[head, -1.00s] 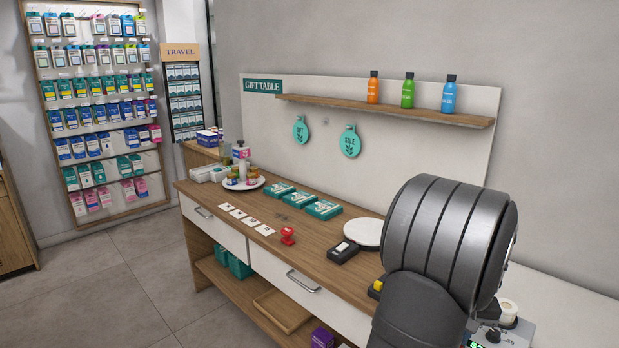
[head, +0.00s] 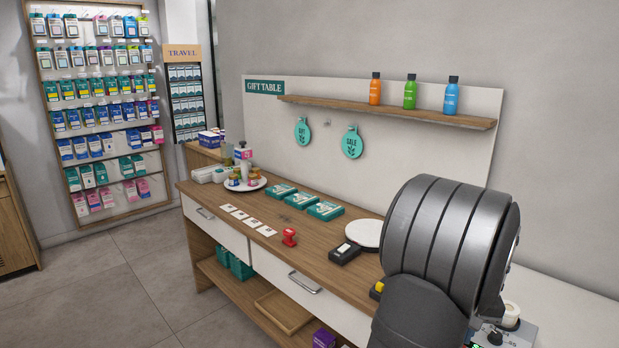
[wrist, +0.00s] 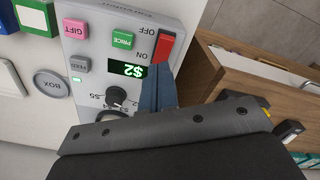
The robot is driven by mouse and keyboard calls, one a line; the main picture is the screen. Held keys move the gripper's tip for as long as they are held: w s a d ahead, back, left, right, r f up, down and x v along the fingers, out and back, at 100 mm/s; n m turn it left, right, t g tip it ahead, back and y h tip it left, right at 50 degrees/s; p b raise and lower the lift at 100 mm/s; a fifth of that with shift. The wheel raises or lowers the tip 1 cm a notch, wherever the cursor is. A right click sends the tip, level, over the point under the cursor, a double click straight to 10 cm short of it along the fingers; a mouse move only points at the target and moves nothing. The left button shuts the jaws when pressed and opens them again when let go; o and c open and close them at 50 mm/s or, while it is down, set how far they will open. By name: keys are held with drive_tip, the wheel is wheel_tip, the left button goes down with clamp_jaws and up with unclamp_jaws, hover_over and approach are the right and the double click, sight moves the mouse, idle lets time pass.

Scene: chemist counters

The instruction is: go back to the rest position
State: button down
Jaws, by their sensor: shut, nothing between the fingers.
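My gripper (wrist: 160,78) is shut and empty in the wrist view, its blue-grey fingertips together just below the red switch (wrist: 166,47) of a grey control panel (wrist: 190,15). I cannot tell whether the tips touch the panel. In the head view my dark arm covers the lower right and the gripper is hidden; a corner of the panel (head: 524,334) shows beside the arm.
The wooden gift table (head: 215,193) holds teal boxes (head: 300,200), cards, a red stamp (head: 289,237), a white round plate (head: 368,233) and a black device (head: 345,252). A shelf (head: 390,112) with three bottles is on the wall behind. The floor at left is clear.

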drive_tip(key=shift+f, duration=0.5)
wheel_tip(320, 180, up, 8)
drive_tip(key=s+d+r+m+h, duration=0.2)
drive_tip(key=s+d+r, duration=0.1)
drive_tip(key=s+d, duration=0.5)
drive_tip(key=s+d+r+m+g+h, duration=0.1)
drive_tip(key=s+d, duration=0.6)
drive_tip(key=s, duration=0.7)
wheel_tip(320, 180, up, 2)
drive_tip(key=m+h, duration=0.1)
drive_tip(key=m, duration=0.1)
drive_tip(key=shift+d+m, duration=0.3)
drive_tip(key=shift+d, duration=0.1)
